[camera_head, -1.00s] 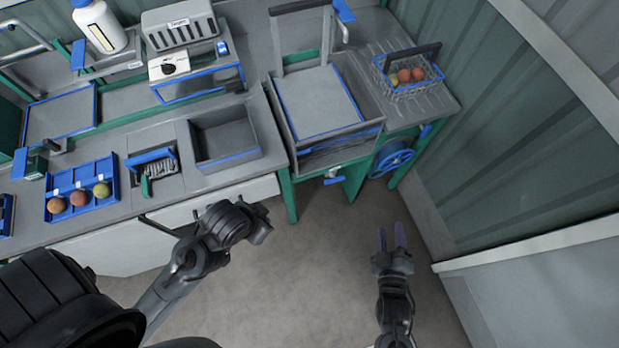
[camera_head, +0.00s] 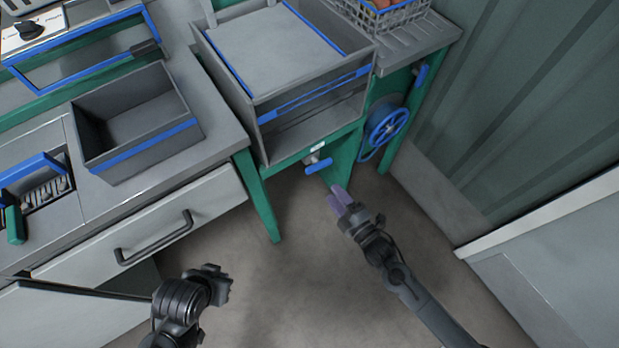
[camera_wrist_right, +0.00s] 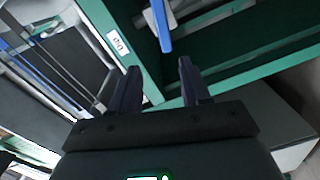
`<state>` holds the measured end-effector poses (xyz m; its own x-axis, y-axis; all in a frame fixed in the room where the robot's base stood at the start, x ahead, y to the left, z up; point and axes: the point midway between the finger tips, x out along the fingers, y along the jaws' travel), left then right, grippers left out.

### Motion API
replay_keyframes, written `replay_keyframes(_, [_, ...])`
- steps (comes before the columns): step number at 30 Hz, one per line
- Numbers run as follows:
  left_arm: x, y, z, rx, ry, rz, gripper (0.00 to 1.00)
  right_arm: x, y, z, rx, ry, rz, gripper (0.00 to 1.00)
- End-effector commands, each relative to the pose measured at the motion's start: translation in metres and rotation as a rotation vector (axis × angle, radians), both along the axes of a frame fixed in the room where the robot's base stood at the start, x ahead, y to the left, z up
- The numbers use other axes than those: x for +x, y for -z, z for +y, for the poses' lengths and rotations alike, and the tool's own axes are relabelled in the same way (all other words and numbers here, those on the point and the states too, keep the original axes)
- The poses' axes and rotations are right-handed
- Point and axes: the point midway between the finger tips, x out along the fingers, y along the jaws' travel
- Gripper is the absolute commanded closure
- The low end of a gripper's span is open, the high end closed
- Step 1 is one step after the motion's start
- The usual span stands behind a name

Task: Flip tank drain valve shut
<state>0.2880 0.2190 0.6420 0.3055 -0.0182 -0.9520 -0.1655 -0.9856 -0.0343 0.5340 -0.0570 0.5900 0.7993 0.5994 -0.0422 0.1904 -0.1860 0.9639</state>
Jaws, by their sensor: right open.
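The drain valve has a blue lever handle (camera_head: 318,165) on a small metal fitting under the front of the grey tank (camera_head: 262,118). In the right wrist view the blue handle (camera_wrist_right: 162,28) hangs at the top, ahead of the fingers and apart from them. My right gripper (camera_head: 339,198) is open and empty, just below and to the right of the handle; its two dark fingers show in the wrist view (camera_wrist_right: 160,85). My left gripper (camera_head: 215,285) is over the floor at lower centre-left, far from the valve; its fingers are not clear.
A blue handwheel (camera_head: 387,130) is right of the valve by a green table leg (camera_head: 258,195). A white label (camera_wrist_right: 118,43) sits beside the valve. A drawer with a dark handle (camera_head: 155,240) is at left. The floor (camera_head: 300,270) below is clear.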

Motion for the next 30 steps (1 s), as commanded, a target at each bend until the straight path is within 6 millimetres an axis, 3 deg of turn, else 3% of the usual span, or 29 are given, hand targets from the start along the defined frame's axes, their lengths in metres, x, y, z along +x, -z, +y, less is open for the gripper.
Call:
replay_keyframes(1, [0.0,0.023,0.0,0.0,0.0,0.0,1.0,0.007,0.016,-0.001,-0.004,-0.003,-0.016,0.53])
replay_keyframes(4, [0.0,0.038,0.0,0.0,-0.001,0.0,1.0,0.016,0.02,-0.003,-0.008,-0.003,-0.038,0.53])
replay_keyframes(14, [0.0,0.055,0.0,-0.002,-0.001,-0.002,1.0,0.036,0.021,0.004,-0.009,-0.002,-0.063,0.53])
replay_keyframes(30, [0.0,0.095,0.0,-0.002,-0.001,-0.002,1.0,0.1,0.021,0.052,-0.009,-0.001,-0.062,0.53])
